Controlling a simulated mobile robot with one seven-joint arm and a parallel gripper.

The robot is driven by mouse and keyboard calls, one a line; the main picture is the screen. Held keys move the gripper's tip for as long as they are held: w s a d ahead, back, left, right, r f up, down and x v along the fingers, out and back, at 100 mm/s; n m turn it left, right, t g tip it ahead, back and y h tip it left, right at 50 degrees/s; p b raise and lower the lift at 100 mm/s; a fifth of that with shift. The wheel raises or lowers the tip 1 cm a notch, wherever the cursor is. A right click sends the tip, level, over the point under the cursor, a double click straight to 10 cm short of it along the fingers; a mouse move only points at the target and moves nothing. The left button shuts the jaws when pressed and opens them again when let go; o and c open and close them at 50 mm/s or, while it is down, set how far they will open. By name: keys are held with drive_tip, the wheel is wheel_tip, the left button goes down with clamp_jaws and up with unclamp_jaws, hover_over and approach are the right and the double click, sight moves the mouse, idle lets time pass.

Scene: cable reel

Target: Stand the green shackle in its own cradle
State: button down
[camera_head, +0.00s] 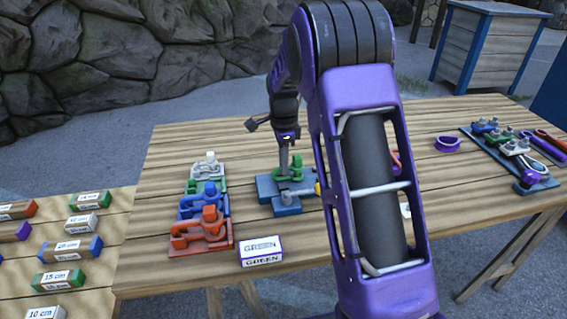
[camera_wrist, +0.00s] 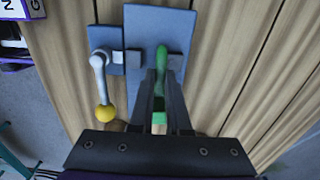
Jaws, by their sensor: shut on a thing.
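The green shackle (camera_head: 291,172) is at the blue-grey fixture (camera_head: 268,186) in the middle of the table. My gripper (camera_head: 284,172) points straight down and is shut on it. In the wrist view the green shackle (camera_wrist: 161,58) shows between and beyond the fingers of my gripper (camera_wrist: 161,100), over the blue-grey plate (camera_wrist: 182,22). I cannot tell whether the shackle still touches the plate. A green cradle (camera_head: 192,187) lies in the row at the left, between a white one (camera_head: 201,171) and a blue one (camera_head: 188,207); the blue shackle partly hides it.
A red cradle (camera_head: 190,247) ends the row. A GREEN sign (camera_head: 261,250) stands at the front. A lever with a yellow ball (camera_wrist: 105,113) is beside the shackle. Tools and a rack (camera_head: 532,185) lie right. Bare planks separate row and fixture.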

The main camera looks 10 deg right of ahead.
drive_tip(key=shift+r, duration=0.15)
drive_tip(key=shift+r+p, duration=1.85)
drive_tip(key=shift+r, duration=0.6)
drive_tip(key=shift+a, duration=0.15)
